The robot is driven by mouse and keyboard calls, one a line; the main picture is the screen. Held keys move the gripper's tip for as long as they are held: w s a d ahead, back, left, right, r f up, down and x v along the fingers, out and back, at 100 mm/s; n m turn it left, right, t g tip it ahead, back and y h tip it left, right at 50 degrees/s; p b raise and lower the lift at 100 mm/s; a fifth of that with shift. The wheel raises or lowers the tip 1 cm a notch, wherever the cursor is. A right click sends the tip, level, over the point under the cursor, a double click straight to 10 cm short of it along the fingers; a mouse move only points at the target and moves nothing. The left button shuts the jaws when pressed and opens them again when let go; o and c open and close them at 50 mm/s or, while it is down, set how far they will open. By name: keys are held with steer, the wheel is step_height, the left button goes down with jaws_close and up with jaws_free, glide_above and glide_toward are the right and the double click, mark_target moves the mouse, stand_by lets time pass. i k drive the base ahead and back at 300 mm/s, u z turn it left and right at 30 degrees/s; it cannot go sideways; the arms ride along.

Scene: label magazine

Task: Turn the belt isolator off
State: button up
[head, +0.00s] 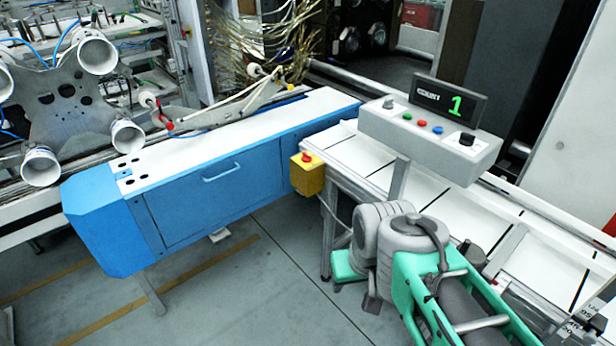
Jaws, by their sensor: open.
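A grey control box (428,140) stands on a post above the white belt on the right. On its top are a black rotary knob (467,139) at the right end and a grey knob (388,103) at the left end. Small green, red and blue buttons lie between them. I cannot read any label that shows which one is the belt isolator, nor how either knob is turned. My grey and green arm is folded at the lower right, below and in front of the box, apart from both knobs. I cannot make out my gripper's fingers.
A black display (449,101) with a green "1" stands behind the box. A yellow box with a red button (307,173) is at the blue cabinet's (215,185) right end. The white belt (345,160) runs below the control box. Floor at lower middle is clear.

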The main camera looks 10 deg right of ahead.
mark_target(306, 158)
steer(key=u, duration=0.55)
steer(key=i, duration=0.6)
steer(key=u, duration=0.95)
steer(key=i, duration=0.85)
steer(key=z, duration=0.55)
steer(key=i, duration=0.9)
steer(key=z, duration=0.7)
